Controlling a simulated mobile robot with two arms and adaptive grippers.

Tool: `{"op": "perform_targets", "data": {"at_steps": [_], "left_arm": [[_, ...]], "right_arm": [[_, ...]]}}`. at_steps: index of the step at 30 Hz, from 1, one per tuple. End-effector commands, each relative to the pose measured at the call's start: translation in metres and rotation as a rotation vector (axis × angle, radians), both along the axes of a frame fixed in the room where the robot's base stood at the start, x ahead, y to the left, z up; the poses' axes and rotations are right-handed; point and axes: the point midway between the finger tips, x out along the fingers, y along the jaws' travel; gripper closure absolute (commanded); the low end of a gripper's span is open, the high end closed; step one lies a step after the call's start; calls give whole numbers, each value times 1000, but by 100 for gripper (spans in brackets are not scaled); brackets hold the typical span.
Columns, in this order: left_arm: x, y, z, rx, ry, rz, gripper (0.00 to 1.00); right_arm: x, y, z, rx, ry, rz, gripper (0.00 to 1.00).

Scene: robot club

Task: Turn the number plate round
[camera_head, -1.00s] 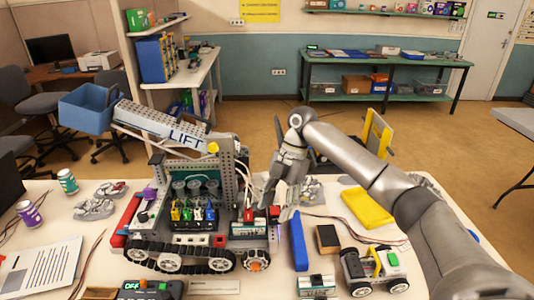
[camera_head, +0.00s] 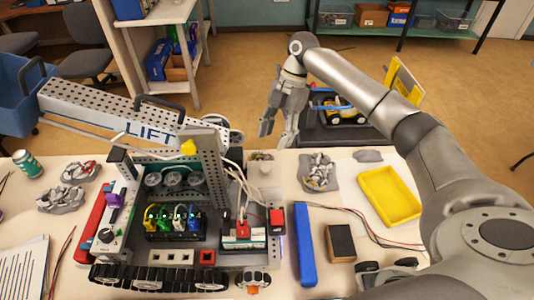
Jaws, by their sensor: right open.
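No plate with a readable number shows. A yellow panel with a pale edge (camera_head: 403,82) stands upright behind my right arm, partly hidden by it; I cannot tell whether it is the number plate. My right gripper (camera_head: 278,130) is open and empty, pointing down near the table's back edge, right of the tracked robot. The tracked robot (camera_head: 180,180) stands on the table with a grey boom marked LIFT (camera_head: 140,131). My left gripper is not in view.
A yellow tray (camera_head: 390,196), a blue bar (camera_head: 305,245), a dark block (camera_head: 341,243) and cables lie on the white table (camera_head: 330,275). A black platform with a small yellow vehicle (camera_head: 342,112) is beyond the table. Grey parts (camera_head: 319,173) lie near the back edge.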

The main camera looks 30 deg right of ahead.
Motion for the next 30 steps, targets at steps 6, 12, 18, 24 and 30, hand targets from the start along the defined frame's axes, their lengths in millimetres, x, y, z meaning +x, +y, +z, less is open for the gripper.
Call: {"op": "perform_targets", "data": {"at_steps": [6, 12, 18, 24, 30], "left_arm": [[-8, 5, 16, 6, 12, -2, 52], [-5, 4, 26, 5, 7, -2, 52], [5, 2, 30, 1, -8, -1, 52], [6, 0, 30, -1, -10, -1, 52], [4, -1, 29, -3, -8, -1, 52]], "right_arm": [[-7, 16, -36, 1, 3, 3, 50], [-11, 28, -66, 0, 3, 1, 50], [-12, 33, -82, 0, 0, 1, 50], [-12, 33, -84, -1, -1, 2, 50], [-12, 33, -84, -1, -1, 1, 64]]}}
